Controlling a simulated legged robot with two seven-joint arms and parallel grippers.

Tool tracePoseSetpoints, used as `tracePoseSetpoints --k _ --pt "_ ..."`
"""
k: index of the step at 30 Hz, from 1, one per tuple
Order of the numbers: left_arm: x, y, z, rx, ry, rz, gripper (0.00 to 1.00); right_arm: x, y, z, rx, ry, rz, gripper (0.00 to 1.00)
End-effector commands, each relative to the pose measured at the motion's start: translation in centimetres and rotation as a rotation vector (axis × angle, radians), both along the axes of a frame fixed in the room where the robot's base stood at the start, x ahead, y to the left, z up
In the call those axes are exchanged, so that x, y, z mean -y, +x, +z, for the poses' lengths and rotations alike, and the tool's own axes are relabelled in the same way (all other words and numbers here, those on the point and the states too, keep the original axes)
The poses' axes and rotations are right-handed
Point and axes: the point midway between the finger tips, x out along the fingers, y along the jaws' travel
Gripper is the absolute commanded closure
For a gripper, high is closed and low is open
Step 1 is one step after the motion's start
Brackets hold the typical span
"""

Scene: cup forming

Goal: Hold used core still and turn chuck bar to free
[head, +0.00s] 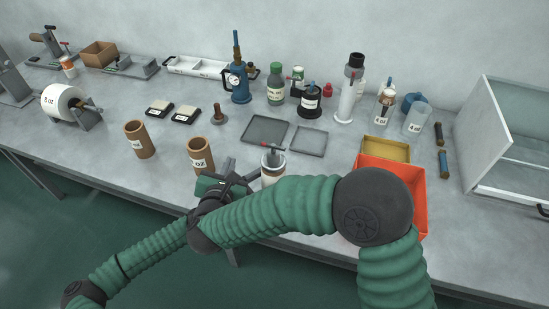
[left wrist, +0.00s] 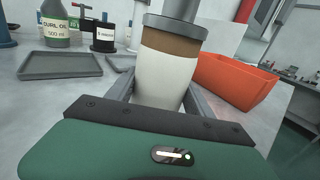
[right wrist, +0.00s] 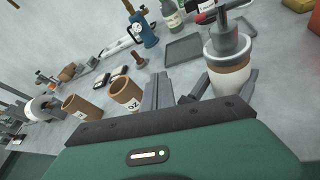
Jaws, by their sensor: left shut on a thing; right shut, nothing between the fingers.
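The used core (head: 272,176) stands near the table's front edge, brown with a white band. A grey chuck (right wrist: 228,45) sits on its top, and the chuck bar (head: 272,147) with a red end lies across above it. In the left wrist view, my left gripper (left wrist: 160,104) is shut around the core (left wrist: 160,75), a finger on each side. In the head view it is hidden behind a green arm. My right gripper (head: 251,179) is shut and empty, just left of the core and below the bar. In the right wrist view the core stands right of its fingers.
An orange bin (head: 415,190) stands right of the core, with a yellow tray (head: 386,150) behind it. Two brown cores (head: 139,140) (head: 200,157) stand to the left. Flat grey trays (head: 267,130) and bottles lie behind. A white cabinet (head: 505,135) closes the right side.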

Motion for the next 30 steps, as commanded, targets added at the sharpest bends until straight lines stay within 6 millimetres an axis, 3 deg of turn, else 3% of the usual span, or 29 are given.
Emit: tracePoseSetpoints --k 1,3,6,9,12,17,30 --pt "0.0 0.0 0.0 -0.001 0.001 0.001 0.84 0.8 -2.7 -0.3 0.008 -0.047 -0.040 1.00" --pt "0.0 0.0 0.0 -0.001 0.001 0.001 0.84 2.6 -6.1 0.1 0.039 -0.122 -0.108 1.00" --pt "0.0 0.0 0.0 -0.001 0.000 0.001 0.84 4.9 -9.9 1.3 0.088 -0.219 -0.175 1.00" --pt "0.0 0.0 0.0 -0.001 0.000 0.000 0.84 6.4 -12.2 2.5 0.128 -0.285 -0.216 1.00" --pt "0.0 0.1 0.0 -0.001 0.000 0.000 0.84 7.0 -13.0 3.1 0.150 -0.315 -0.234 1.00" --pt "0.1 0.1 0.0 -0.001 -0.001 -0.001 0.84 7.8 -11.6 3.0 0.154 -0.320 -0.242 1.00" --pt "0.1 0.0 0.0 -0.001 -0.001 -0.001 0.84 11.0 -2.8 2.2 0.154 -0.318 -0.242 1.00"
